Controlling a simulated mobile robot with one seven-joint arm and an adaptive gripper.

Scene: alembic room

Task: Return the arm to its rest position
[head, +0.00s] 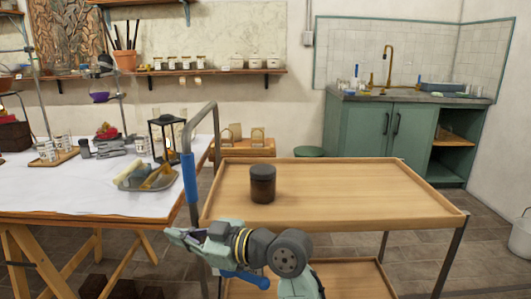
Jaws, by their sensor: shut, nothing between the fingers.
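My gripper (180,236) is at the lower middle of the head view, at the end of my arm, pointing left. It is shut with nothing in it. It is in front of the near left corner of the wooden cart, close to the cart's handle. The fingertips are small and dark here, and the arm covers part of the cart's near edge. Whether it touches the cart cannot be told.
A dark lidded jar (262,184) stands upright on the wooden cart (340,200). The cart's blue-gripped handle (190,178) rises at its left. A white-covered table (60,195) with a tray (150,186) and a lantern (166,138) is at left. Floor shows at right.

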